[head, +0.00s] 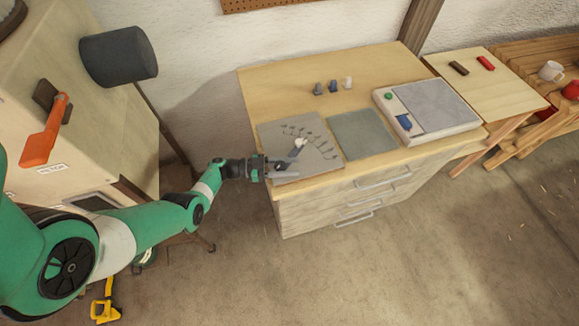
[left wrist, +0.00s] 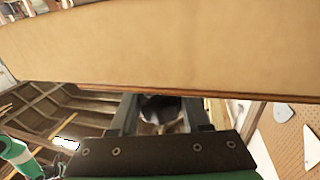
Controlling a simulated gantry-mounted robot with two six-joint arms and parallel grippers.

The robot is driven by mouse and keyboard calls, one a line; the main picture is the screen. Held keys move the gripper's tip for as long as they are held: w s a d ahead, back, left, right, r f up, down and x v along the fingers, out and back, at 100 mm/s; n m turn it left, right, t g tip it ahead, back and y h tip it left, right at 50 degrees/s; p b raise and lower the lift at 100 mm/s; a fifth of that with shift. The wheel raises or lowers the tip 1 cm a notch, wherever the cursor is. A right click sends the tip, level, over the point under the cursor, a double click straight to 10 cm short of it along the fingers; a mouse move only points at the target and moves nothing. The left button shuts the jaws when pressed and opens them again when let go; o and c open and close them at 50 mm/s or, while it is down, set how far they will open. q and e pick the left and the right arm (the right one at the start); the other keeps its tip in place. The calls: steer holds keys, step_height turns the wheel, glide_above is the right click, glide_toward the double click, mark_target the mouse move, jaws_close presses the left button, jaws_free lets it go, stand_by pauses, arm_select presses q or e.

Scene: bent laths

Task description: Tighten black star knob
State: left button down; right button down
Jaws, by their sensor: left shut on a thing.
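My left gripper (head: 284,166) is over the grey board with an arc of small pegs (head: 267,133), at the left end of the workbench. In the left wrist view its two fingers (left wrist: 158,112) are shut on a dark, rounded thing, taken to be the black star knob (left wrist: 160,103). The fingers hide its sides, and its lobes cannot be made out. In the head view the gripper covers the knob. A small pale round piece (head: 300,143) shows just beyond the fingers. My right gripper is not in view.
A plain grey-green mat (head: 362,133) lies right of the pegged board. Several small upright pieces (head: 333,86) stand behind. A pale tray with a grey panel (head: 438,103) is at the right. A cabinet with an orange lever (head: 45,135) stands left. The bench's back left is clear.

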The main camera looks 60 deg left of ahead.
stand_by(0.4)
arm_select(q)
steer(key=shift+c, duration=1.9)
jaws_free()
steer(key=v, duration=1.1)
steer(key=shift+s, duration=0.25)
steer(key=shift+a+f, duration=0.1)
steer(key=shift+a, duration=0.05)
